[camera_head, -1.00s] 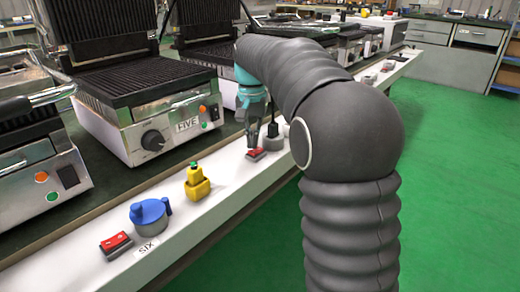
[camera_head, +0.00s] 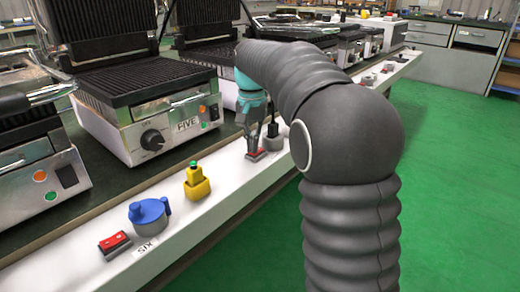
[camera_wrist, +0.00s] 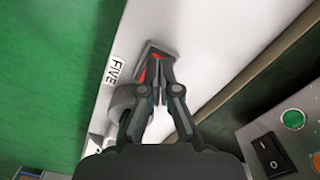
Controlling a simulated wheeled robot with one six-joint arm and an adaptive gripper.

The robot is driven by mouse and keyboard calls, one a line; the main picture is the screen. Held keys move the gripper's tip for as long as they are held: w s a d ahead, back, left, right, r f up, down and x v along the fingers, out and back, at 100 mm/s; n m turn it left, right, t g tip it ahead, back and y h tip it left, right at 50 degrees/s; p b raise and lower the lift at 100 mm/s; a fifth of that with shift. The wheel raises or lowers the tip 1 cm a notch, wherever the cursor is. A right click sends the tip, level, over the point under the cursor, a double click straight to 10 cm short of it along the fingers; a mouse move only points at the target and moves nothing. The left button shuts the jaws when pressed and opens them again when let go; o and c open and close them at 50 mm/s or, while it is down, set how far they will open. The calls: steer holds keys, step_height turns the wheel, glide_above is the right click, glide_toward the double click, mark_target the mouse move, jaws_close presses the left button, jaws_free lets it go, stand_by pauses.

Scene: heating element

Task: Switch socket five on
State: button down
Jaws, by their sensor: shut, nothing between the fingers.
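The red rocker switch (camera_head: 255,156) of socket five sits in a dark frame on the white rail. The same switch (camera_wrist: 143,72) shows in the wrist view beside the FIVE label (camera_wrist: 115,70), partly covered by my fingers. My gripper (camera_head: 251,149) points down with its fingers closed together and empty. In the wrist view my fingertips (camera_wrist: 160,62) lie over the switch and appear to touch it. How the rocker is tilted is hidden. The grey socket (camera_head: 271,144) of this station stands just beyond the switch, with a dark plug upright in it.
A contact grill marked FIVE (camera_head: 150,125) stands behind the rail. Green floor is open at right.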

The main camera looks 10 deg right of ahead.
steer(key=shift+f, duration=0.3)
steer(key=shift+r, duration=0.1)
step_height(320, 180, up, 7)
steer(key=p, duration=0.7)
stand_by(0.4)
